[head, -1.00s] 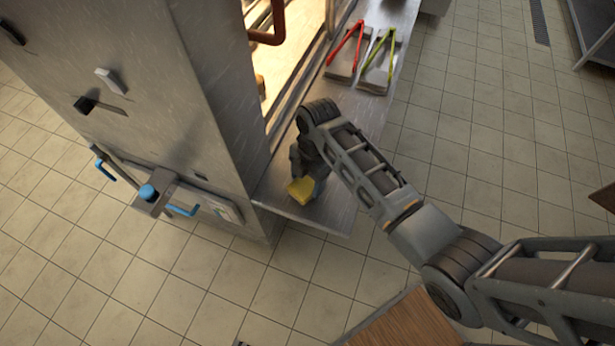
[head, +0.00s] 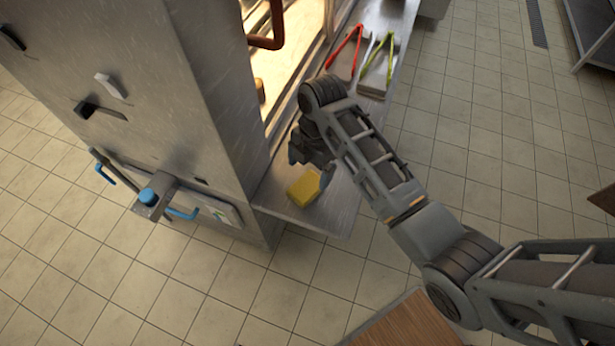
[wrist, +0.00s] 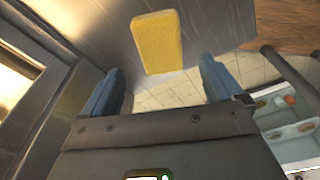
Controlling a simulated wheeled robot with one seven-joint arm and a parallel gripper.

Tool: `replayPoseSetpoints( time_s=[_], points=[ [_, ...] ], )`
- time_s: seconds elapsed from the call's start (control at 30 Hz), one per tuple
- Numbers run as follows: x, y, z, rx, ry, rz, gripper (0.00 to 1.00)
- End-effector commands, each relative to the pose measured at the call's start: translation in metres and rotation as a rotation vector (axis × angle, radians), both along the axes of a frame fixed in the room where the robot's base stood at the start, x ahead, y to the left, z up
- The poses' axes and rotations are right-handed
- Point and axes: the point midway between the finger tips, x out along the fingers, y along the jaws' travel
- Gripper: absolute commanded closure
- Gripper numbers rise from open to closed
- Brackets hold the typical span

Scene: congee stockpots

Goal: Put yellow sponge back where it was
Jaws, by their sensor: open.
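The yellow sponge (head: 304,188) lies on the narrow metal shelf (head: 322,212) at the front of the steel cabinet, near the shelf's near end. In the wrist view the sponge (wrist: 158,41) lies flat on the metal, beyond the fingertips and roughly between their lines. My gripper (wrist: 165,72) has its two fingers wide apart with nothing between them. In the head view my gripper (head: 310,160) is just behind the sponge, partly hidden by my own arm.
Red tongs (head: 346,50) and green tongs (head: 377,58) rest on metal holders farther along the shelf. The steel cabinet (head: 150,90) with its lit opening and red-brown handle (head: 272,30) stands left of the shelf. Tiled floor (head: 470,130) is open to the right.

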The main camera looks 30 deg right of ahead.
Motion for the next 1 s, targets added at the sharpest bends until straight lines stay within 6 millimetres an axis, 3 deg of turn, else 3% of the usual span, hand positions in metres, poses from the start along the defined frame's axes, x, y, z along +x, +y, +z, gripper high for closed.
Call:
replayPoseSetpoints(
  time_s=[0.2, 0.5, 0.77, 1.0],
  points=[
    [0.002, -0.006, 0.04, 0.0, -0.003, 0.001, 0.06],
    [0.002, -0.009, 0.06, 0.001, 0.001, 0.0, 0.06],
    [0.0, -0.005, 0.056, 0.005, -0.007, -0.013, 0.06],
    [-0.034, 0.037, 0.017, 0.069, -0.129, -0.255, 0.06]
  ],
)
